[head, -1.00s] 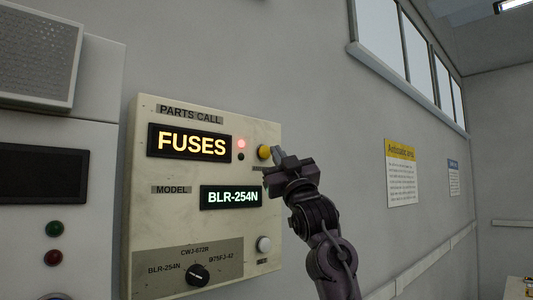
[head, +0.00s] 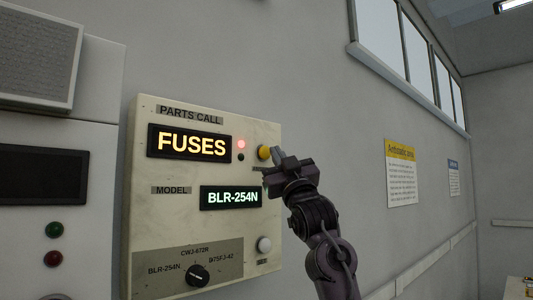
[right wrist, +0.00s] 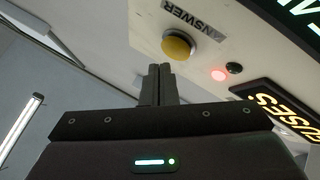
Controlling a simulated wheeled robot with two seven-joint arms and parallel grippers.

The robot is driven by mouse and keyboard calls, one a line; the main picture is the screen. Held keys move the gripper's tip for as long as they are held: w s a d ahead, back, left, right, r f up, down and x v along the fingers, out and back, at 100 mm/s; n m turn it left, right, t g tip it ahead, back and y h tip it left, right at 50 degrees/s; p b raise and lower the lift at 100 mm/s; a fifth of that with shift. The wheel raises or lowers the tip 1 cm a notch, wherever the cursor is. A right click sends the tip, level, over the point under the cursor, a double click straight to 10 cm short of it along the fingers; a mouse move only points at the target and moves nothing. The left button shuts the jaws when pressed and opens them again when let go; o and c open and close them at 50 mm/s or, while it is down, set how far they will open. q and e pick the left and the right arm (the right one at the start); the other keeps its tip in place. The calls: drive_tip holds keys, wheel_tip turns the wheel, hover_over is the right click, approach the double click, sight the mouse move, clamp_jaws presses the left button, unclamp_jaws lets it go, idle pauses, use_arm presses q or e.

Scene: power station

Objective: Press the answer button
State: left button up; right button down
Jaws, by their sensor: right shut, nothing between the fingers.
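The yellow answer button (head: 264,152) sits at the upper right of the cream parts call panel (head: 150,230). In the right wrist view the yellow button (right wrist: 178,46) is beside the label "ANSWER" (right wrist: 188,17). My right gripper (head: 277,154) is shut and empty, its fingertips just right of the button in the head view. In the right wrist view the shut fingers (right wrist: 158,70) point toward the button, with a small gap seen between them. The red lamp (head: 241,143) is lit; the green lamp (head: 241,156) below it is dark. My left gripper is not in view.
The panel shows "FUSES" (head: 192,145) and "BLR-254N" (head: 232,197). A grey cabinet (head: 100,160) stands to the left. Wall notices (head: 401,172) hang to the right.

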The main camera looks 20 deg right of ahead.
drive_tip(key=shift+w+a, duration=0.15)
drive_tip(key=shift+w, duration=0.2)
drive_tip(key=shift+w+a+p, duration=0.1)
drive_tip(key=shift+w+p, duration=0.25)
drive_tip(key=shift+w, duration=0.1)
idle(0.7)
drive_tip(key=shift+s, duration=0.2)
drive_tip(key=shift+s+d+b, duration=0.25)
drive_tip(key=shift+s+b, duration=0.3)
